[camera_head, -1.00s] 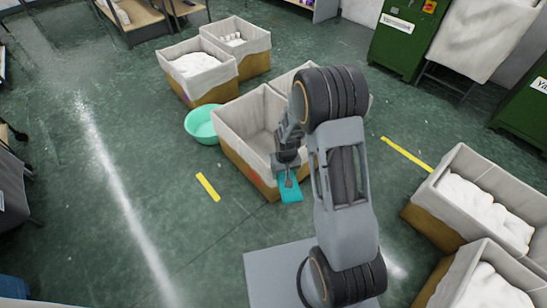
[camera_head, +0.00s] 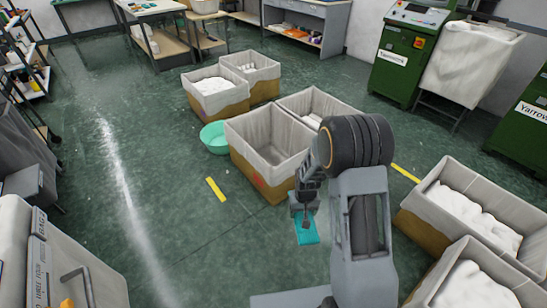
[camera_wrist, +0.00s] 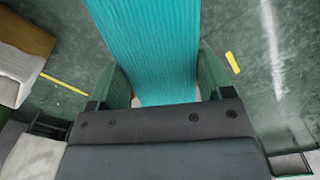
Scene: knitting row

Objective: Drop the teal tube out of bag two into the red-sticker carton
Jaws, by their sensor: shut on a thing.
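The teal tube (camera_head: 307,229) is a flat ribbed knit piece. My gripper (camera_head: 304,208) is shut on it and it hangs below the fingers, in front of the cartons. In the wrist view the teal tube (camera_wrist: 150,45) runs between the two green fingers of my gripper (camera_wrist: 158,85). The carton with a red mark (camera_head: 262,183) low on its brown side stands just behind and left of my gripper. It has a grey liner and looks empty inside.
A teal basin (camera_head: 214,138) sits left of that carton. A lined carton (camera_head: 318,103) with white contents adjoins it behind. Two cartons with white contents stand at the right, one of them here (camera_head: 470,210). Green machines (camera_head: 405,55) stand at the back right. The floor at left is clear.

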